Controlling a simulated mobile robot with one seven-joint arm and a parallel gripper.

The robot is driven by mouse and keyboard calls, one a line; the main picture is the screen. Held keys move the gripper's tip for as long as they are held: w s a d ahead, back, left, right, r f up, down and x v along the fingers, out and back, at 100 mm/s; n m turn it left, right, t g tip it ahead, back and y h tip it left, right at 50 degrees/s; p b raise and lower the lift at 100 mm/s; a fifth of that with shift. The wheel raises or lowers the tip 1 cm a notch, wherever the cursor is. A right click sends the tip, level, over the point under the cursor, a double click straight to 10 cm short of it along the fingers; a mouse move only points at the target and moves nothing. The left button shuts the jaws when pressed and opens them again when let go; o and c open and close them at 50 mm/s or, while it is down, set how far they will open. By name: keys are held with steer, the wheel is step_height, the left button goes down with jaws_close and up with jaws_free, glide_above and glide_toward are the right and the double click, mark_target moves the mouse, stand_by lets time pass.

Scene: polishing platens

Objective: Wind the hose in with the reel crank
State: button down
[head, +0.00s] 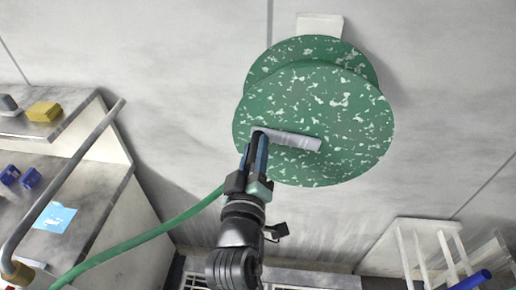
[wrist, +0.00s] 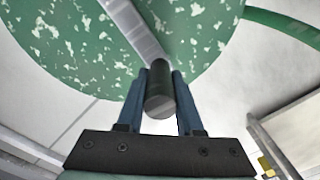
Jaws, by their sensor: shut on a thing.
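The hose reel (head: 340,95) is a pair of green discs with pale specks, mounted on the wall in the head view. Its grey crank arm (head: 297,141) runs across the front disc, from near the disc's middle to the left. My gripper (head: 259,143) is at the left end of the crank arm. In the wrist view the dark round crank handle (wrist: 159,92) sits between the two blue fingers, which are shut on it. The green hose (head: 140,238) leads from behind my arm down to the lower left; it also shows in the wrist view (wrist: 285,27).
On the left is a worktop (head: 85,190) with a grey pipe (head: 70,180), a yellow block (head: 44,111), blue pieces (head: 30,178) and a light blue sheet (head: 55,217). A white rack (head: 425,250) stands at lower right. The wall around the reel is bare.

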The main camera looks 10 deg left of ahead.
steer(key=shift+a+f, duration=0.1)
steer(key=shift+f, duration=0.3)
steer(key=c, duration=0.6)
jaws_free()
steer(key=shift+s+b, duration=2.4)
steer(key=shift+s, duration=4.1)
